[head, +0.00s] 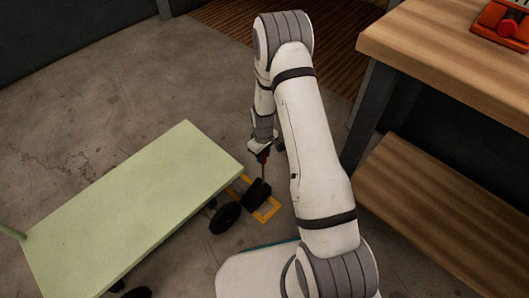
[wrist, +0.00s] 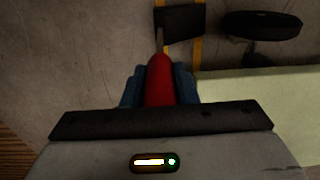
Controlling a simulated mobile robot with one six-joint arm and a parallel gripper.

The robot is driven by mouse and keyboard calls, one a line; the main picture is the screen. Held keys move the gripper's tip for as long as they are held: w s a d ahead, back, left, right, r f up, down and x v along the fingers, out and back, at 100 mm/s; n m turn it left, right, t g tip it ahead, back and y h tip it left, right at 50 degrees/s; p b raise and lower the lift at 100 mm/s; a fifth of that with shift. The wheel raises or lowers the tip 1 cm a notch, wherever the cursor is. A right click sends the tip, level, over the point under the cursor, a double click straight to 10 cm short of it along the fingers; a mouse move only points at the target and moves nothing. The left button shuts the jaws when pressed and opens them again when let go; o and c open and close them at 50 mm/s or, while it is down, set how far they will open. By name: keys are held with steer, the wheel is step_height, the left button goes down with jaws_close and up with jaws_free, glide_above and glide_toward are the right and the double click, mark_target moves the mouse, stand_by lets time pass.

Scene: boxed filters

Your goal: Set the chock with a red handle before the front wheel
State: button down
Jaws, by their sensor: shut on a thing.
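My gripper (head: 263,148) is shut on the red handle (wrist: 160,82) of a black chock (head: 257,192). In the wrist view the blue fingers (wrist: 158,75) flank the handle, and the chock (wrist: 180,22) shows beyond it on a thin rod. The chock appears over the yellow floor outline, beside the black front wheel (head: 225,217) of a pale green cart (head: 135,205). A small gap shows between chock and wheel (wrist: 262,25) in the wrist view. I cannot tell whether the chock touches the floor.
A yellow outline (head: 268,216) is marked on the concrete floor by the cart's corner. A wooden workbench (head: 440,50) with a lower shelf (head: 440,205) stands at the right, with an orange item (head: 503,22) on top. Bare floor (head: 90,110) lies beyond the cart.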

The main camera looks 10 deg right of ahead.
steer(key=shift+s+a, duration=0.55)
steer(key=shift+a, duration=0.25)
steer(key=shift+s+a, duration=0.5)
steer(key=shift+a, duration=0.3)
steer(key=shift+s+a, duration=0.55)
steer(key=shift+a, duration=0.25)
steer(key=c, duration=1.1)
jaws_free()
step_height(320, 180, up, 8)
steer(key=p, duration=0.3)
steer(key=shift+f, duration=0.1)
